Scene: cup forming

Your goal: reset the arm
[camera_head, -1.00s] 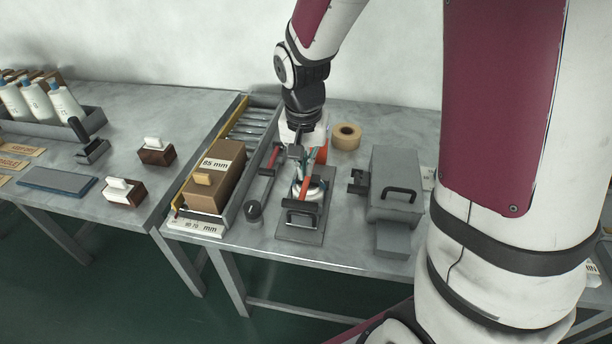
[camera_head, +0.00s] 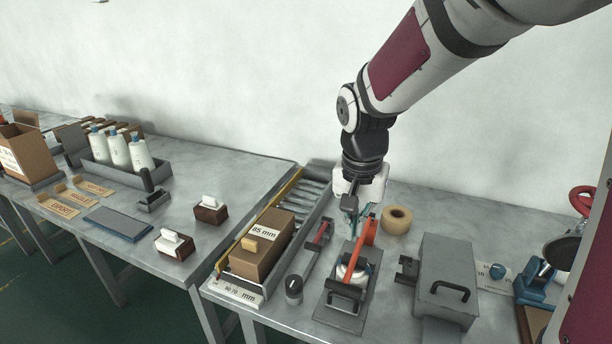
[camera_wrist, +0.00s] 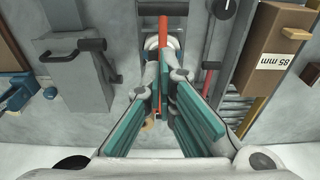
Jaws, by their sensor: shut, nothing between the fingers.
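My gripper (camera_head: 352,206) points down over the right-hand table, just behind and above a small forming fixture. In the wrist view my gripper (camera_wrist: 164,62) has its two teal-padded fingers drawn together at the tips with nothing between them. The fixture has a dark base plate with a front handle (camera_head: 346,291) and an orange-red lever (camera_head: 366,244). A round white metal part at its middle is partly covered by the lever. The lever also shows in the wrist view (camera_wrist: 162,30), beyond the fingertips. I cannot tell whether the fingers touch anything.
A cardboard box marked 85 mm (camera_head: 263,250) sits in a roller tray on the left. A tape roll (camera_head: 397,219) lies behind the fixture, and a grey box with a handle (camera_head: 447,272) stands right. Bottles (camera_head: 140,153) stand on the left table. Space above the tables is open.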

